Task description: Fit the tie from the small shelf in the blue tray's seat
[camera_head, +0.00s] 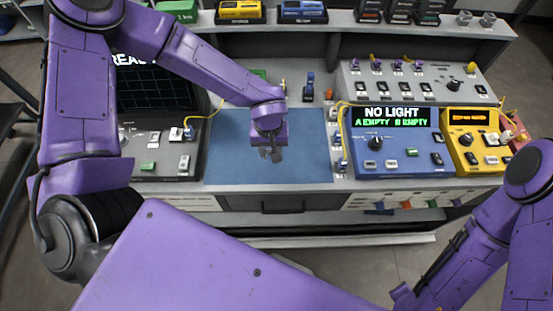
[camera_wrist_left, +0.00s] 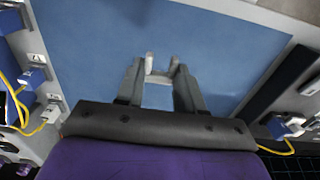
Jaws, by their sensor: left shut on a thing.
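My left gripper (camera_head: 272,153) hangs over the middle of the blue mat, with its fingers pointing down. In the left wrist view, my left gripper (camera_wrist_left: 163,70) is closed on a small pale grey piece (camera_wrist_left: 150,63), which seems to be the tie. The piece is small and its ends are hard to make out. A blue tray (camera_head: 302,11) stands on the raised back shelf, right of a yellow tray; its seat is too small to make out. My left gripper is well in front of and below this tray. My right gripper is out of view; only its arm shows at lower right.
The blue mat (camera_head: 228,150) is clear. A yellow tray (camera_head: 240,11) and a green tray (camera_head: 178,10) share the back shelf. A blue meter (camera_head: 395,150) reading NO LIGHT and a yellow device (camera_head: 472,140) stand right. A dark screen unit (camera_head: 155,95) stands left. Yellow cables lie at both sides.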

